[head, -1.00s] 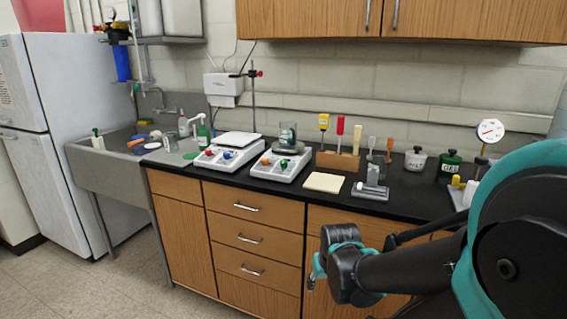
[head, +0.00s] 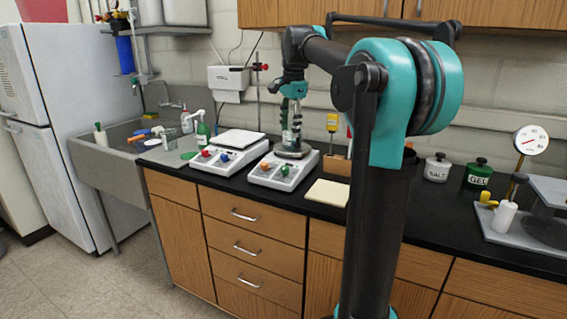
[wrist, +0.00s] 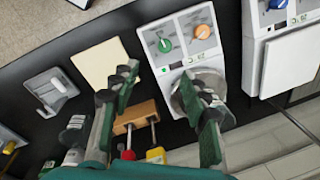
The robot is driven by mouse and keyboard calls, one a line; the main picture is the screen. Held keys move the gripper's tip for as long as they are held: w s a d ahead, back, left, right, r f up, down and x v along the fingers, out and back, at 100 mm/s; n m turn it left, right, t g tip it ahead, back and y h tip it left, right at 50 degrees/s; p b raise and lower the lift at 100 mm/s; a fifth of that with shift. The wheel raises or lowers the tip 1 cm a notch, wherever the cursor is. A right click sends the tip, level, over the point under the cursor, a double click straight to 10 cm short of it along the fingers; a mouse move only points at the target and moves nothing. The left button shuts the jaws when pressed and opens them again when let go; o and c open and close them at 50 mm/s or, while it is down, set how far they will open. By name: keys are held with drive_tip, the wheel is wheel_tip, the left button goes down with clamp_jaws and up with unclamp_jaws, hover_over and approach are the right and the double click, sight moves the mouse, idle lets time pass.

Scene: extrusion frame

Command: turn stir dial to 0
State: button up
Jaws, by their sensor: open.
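Two white hotplate-stirrers stand on the black counter. The right one (head: 300,171) carries an orange-red dial (head: 265,166) and a green dial (head: 284,170) on its front. In the wrist view its green dial (wrist: 165,45) and orange dial (wrist: 203,31) show near the top. The left stirrer (head: 233,160) has a red dial (head: 205,153) and a blue dial (head: 224,157). I cannot read which dial is for stirring, or its setting. My gripper (wrist: 160,78) is open and empty, pointing down above the right stirrer, apart from the dials.
A cream pad (head: 327,193) lies right of the stirrer. A wooden rack (head: 337,164) with upright tools stands behind. A salt jar (head: 437,168), a green gel jar (head: 478,174) and a gauge (head: 530,140) are further right. A sink (head: 92,160) is at left.

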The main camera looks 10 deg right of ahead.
sight(285, 167)
drive_tip(key=shift+m, duration=0.3)
drive_tip(key=w+f, duration=0.1)
drive_tip(key=f, duration=0.4)
drive_tip(key=w+f, duration=0.1)
drive_tip(key=f, duration=0.4)
drive_tip(key=w+a+f, duration=0.1)
drive_tip(key=f, duration=0.4)
drive_tip(key=shift+f, duration=0.25)
clamp_jaws()
